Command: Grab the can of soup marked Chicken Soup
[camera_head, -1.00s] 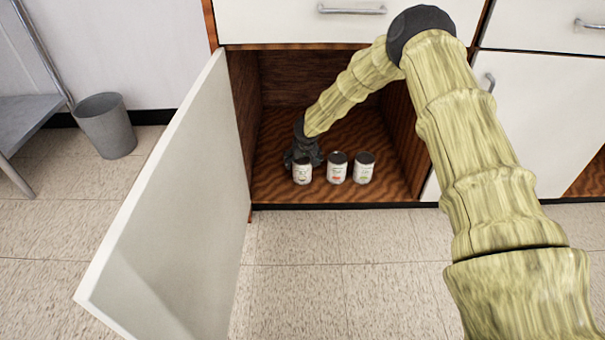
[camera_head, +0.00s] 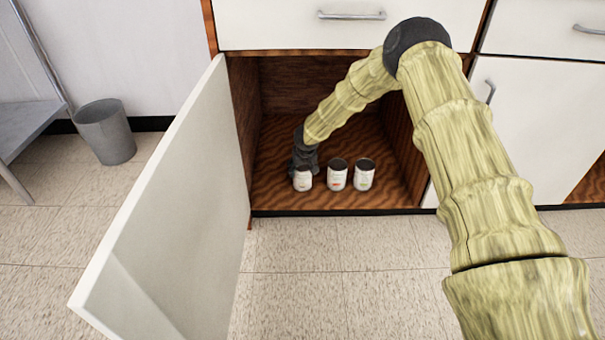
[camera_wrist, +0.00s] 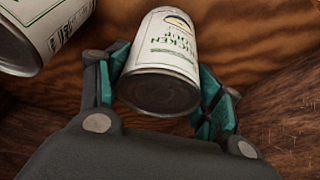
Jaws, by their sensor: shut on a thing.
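Three soup cans stand in a row on the floor of the open cabinet. In the wrist view the held can (camera_wrist: 168,62) is white with green lettering that reads "...icken Soup", partly cut off. The fingers of my gripper (camera_wrist: 165,92) are closed on both sides of it. The middle can (camera_head: 337,176) has a red mark and the right can (camera_head: 363,176) a green one. Another can (camera_wrist: 40,35) fills the upper left of the wrist view.
The open white cabinet door (camera_head: 160,200) swings out at the left. The cabinet's side walls and floor (camera_head: 375,200) enclose the cans. A grey bin (camera_head: 105,131) and a metal shelf (camera_head: 25,120) stand at the far left. The tiled floor in front is clear.

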